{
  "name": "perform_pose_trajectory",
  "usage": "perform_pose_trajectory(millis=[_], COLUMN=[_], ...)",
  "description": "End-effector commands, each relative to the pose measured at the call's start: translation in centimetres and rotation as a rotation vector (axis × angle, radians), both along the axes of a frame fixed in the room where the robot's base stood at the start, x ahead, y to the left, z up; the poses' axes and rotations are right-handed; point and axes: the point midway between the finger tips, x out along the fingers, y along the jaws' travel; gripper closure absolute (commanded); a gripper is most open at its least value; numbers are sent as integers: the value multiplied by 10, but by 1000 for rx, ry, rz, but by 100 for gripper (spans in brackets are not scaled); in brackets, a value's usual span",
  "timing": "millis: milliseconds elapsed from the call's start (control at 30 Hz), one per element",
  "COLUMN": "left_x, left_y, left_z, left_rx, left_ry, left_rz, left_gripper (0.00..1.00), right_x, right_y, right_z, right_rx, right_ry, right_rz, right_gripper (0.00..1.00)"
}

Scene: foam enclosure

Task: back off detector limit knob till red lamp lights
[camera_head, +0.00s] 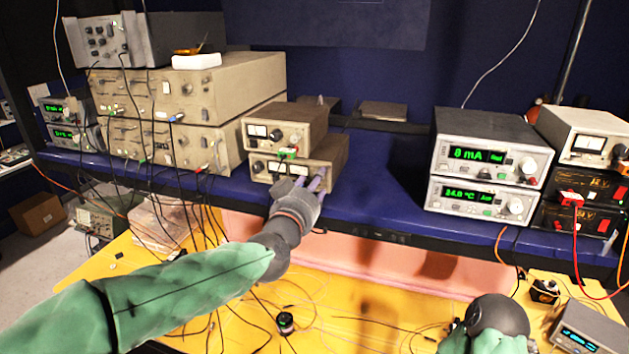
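My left arm reaches in from the left. Its gripper (318,184) is at the right front of the lower beige unit (270,168), with its purplish fingers against or just before the panel. The fingers cover that part, so I see neither the knob there nor whether they are closed on it. The upper beige unit (280,128) sits on top, with a meter and a dark knob. I cannot read a detector limit label or make out a lit red lamp on either unit.
Two stacked displays (480,165) read 8 mA and about 24.0 °C. Black boxes with red parts (580,205) stand at right. Large beige instruments (165,130) stand at left with hanging cables. The blue shelf (385,185) is clear between stacks. Loose wires cover the yellow bench (370,315).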

Motion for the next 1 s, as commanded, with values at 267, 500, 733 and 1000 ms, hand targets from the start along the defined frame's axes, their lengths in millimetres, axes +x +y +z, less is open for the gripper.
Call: perform_pose_trajectory(millis=[267,500,733,1000], left_x=[12,12,12,12], left_y=[-3,-4,-4,-4], left_z=[0,0,-1,-2], left_rx=[0,0,0,-15], left_ry=[0,0,1,8], left_rz=[1,1,0,0], left_gripper=[52,55,100,100], right_x=[0,0,0,0], right_y=[0,0,0,0], right_z=[2,2,2,0], right_rx=[0,0,0,0], right_ry=[0,0,0,0], right_rz=[0,0,0,0], right_gripper=[52,52,52,52])
